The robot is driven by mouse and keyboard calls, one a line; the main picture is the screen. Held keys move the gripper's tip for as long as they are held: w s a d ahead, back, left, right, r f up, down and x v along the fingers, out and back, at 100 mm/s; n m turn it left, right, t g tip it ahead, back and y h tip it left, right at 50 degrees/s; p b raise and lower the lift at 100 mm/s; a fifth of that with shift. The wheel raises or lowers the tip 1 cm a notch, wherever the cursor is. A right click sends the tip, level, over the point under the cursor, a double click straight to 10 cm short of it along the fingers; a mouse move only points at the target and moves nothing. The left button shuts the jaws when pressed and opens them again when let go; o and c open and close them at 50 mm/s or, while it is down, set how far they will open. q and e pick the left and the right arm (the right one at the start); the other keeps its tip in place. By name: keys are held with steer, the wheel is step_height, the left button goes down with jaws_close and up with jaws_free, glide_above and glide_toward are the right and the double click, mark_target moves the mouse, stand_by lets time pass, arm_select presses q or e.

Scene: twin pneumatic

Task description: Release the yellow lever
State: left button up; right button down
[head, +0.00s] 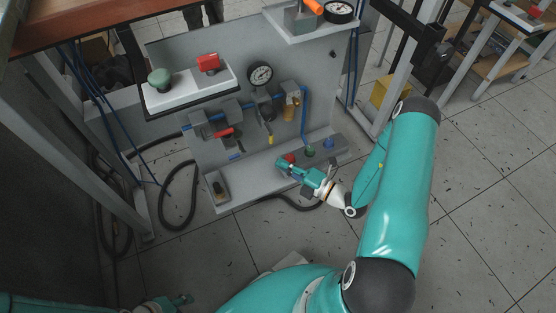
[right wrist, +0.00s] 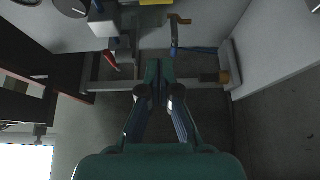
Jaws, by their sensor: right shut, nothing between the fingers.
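The yellow lever (head: 270,139) is a small yellow handle that hangs down below the valves on the grey panel in the head view. My right gripper (head: 281,162) is in front of the panel, lower than the lever and a little to its right, over the panel's ledge. It is apart from the lever. In the right wrist view its fingers (right wrist: 159,78) are together with nothing between them. A yellow piece shows at the top edge there, but I cannot tell if it is the lever. My left gripper (head: 180,300) is low at the bottom left, far from the panel; its fingers are too small to judge.
A red lever (head: 223,133) sits left of the yellow one on the blue pipe line. A round gauge (head: 260,75) is above. A white box (head: 190,88) carries a green and a red button. Green and blue buttons stand on the ledge. Black hoses lie on the floor.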

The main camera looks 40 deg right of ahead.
steer(key=w+d+b, duration=0.1)
steer(key=w+b, duration=0.2)
steer(key=w, duration=0.5)
steer(key=shift+w+d, duration=0.15)
steer(key=shift+d, duration=0.05)
